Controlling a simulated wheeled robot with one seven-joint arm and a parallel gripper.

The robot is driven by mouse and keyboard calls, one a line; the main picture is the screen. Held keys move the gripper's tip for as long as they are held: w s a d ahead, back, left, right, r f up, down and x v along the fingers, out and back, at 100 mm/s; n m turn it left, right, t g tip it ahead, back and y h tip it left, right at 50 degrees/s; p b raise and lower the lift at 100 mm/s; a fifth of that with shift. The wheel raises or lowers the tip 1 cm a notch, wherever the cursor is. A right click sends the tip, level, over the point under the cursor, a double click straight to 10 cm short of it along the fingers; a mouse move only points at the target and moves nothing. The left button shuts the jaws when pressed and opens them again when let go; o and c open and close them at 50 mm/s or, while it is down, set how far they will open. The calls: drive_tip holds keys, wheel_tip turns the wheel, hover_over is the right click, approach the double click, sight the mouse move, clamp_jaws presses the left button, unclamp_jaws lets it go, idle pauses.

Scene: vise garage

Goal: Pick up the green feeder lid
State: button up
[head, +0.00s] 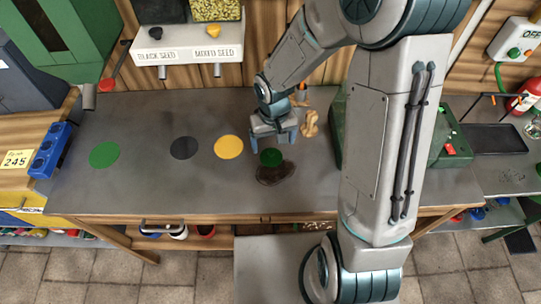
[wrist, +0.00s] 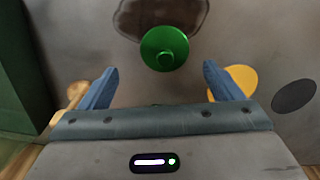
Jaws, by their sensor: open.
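The green feeder lid (head: 271,157) is a small round disc on the grey workbench, at the edge of a dark stain. In the wrist view the lid (wrist: 165,48) has a raised round knob at its centre and lies beyond my fingertips, roughly centred between them. My gripper (head: 273,138) is open and empty, above the bench and just behind the lid in the head view. In the wrist view its two blue fingers (wrist: 157,78) are spread wide, and neither touches the lid.
Flat green (head: 104,155), dark (head: 184,148) and yellow (head: 229,147) circles mark the bench to the left. A tan wooden object (head: 310,124) stands close to the right of my gripper. A green machine (head: 445,145) stands farther right. The bench front is mostly clear.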

sight(271, 152)
drive_tip(key=f, duration=0.4)
drive_tip(key=shift+s+a+p, duration=0.3)
drive_tip(key=shift+a, duration=0.05)
drive_tip(key=shift+f, duration=0.55)
drive_tip(key=shift+c, duration=0.4)
drive_tip(key=c, duration=1)
